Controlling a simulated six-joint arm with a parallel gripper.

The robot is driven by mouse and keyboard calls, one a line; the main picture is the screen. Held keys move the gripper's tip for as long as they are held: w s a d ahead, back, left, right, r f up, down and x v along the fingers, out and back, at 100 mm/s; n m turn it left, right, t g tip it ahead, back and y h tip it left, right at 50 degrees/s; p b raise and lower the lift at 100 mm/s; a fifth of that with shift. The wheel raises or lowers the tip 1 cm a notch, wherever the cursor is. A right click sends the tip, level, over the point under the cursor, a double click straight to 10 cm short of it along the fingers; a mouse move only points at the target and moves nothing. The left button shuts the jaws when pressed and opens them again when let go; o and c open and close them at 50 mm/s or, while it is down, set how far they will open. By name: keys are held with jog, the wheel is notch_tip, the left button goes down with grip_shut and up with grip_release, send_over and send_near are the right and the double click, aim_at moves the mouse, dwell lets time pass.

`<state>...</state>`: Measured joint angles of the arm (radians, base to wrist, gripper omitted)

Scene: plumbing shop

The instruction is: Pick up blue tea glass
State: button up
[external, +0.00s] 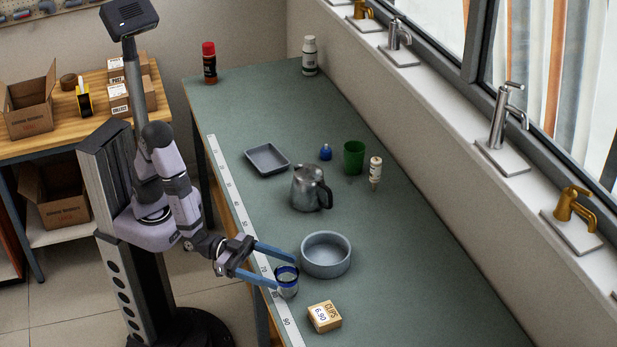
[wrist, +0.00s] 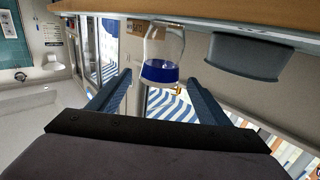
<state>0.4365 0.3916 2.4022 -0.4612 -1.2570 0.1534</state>
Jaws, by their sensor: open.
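The blue tea glass (external: 287,284) is clear with a dark blue band near its rim, and stands upright near the bench's front edge. My gripper (external: 286,272) is open at the glass, with one blue finger on either side of its upper part. The wrist view appears upside down; there the glass (wrist: 161,47) shows between and just beyond the spread fingertips (wrist: 158,78), with visible gaps at both sides. I cannot tell how far the fingertips reach past its near side.
A grey round bowl (external: 326,272) stands close behind the glass, near one finger; it also shows in the wrist view (wrist: 247,58). A small labelled box (external: 325,317) lies to the right. A metal jug (external: 308,190), grey tray (external: 267,160) and green cup (external: 353,158) stand farther off.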

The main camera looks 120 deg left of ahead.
aim_at(296, 294)
jog(key=shift+f, duration=0.2)
jog(key=shift+w+r+p, duration=0.15)
jog(key=shift+w+p, duration=0.35)
jog(key=shift+w, duration=0.95)
jog(key=shift+w+r+p, duration=0.1)
jog(key=shift+w+p, duration=0.35)
jog(key=shift+w, duration=1.75)
jog(key=c, duration=1.1)
